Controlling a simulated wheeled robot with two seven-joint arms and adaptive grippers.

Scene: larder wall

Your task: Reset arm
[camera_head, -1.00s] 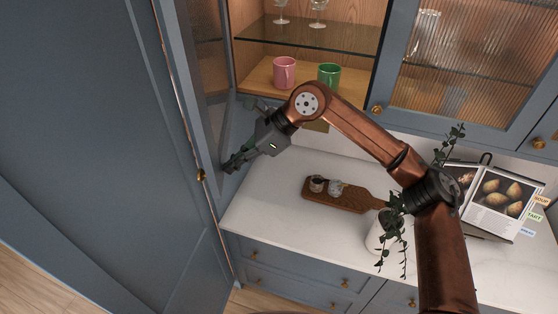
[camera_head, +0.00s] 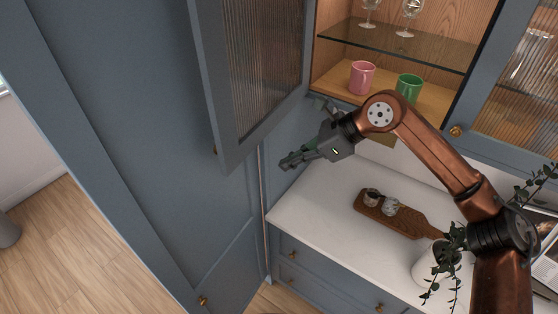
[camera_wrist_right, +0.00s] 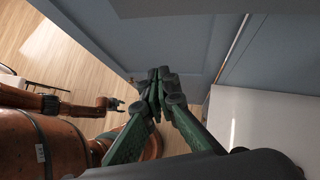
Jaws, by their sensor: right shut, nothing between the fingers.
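My right gripper (camera_head: 288,162) is shut and empty in the head view. It hangs in the air above the left end of the white counter, right of and below the open glass door (camera_head: 262,70) of the wall cabinet. In the right wrist view its dark green fingers (camera_wrist_right: 160,80) are together with nothing between them. My right arm reaches in from the lower right, across the front of the open cabinet. My left gripper (camera_wrist_right: 116,104) shows small in the right wrist view, low over the floor, too small to tell its jaws. It is outside the head view.
A pink mug (camera_head: 362,77) and a green mug (camera_head: 408,88) stand on the cabinet's lower shelf, glasses above. The counter (camera_head: 310,205) bears a wooden board (camera_head: 412,222) with two small cups and a potted plant (camera_head: 432,262).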

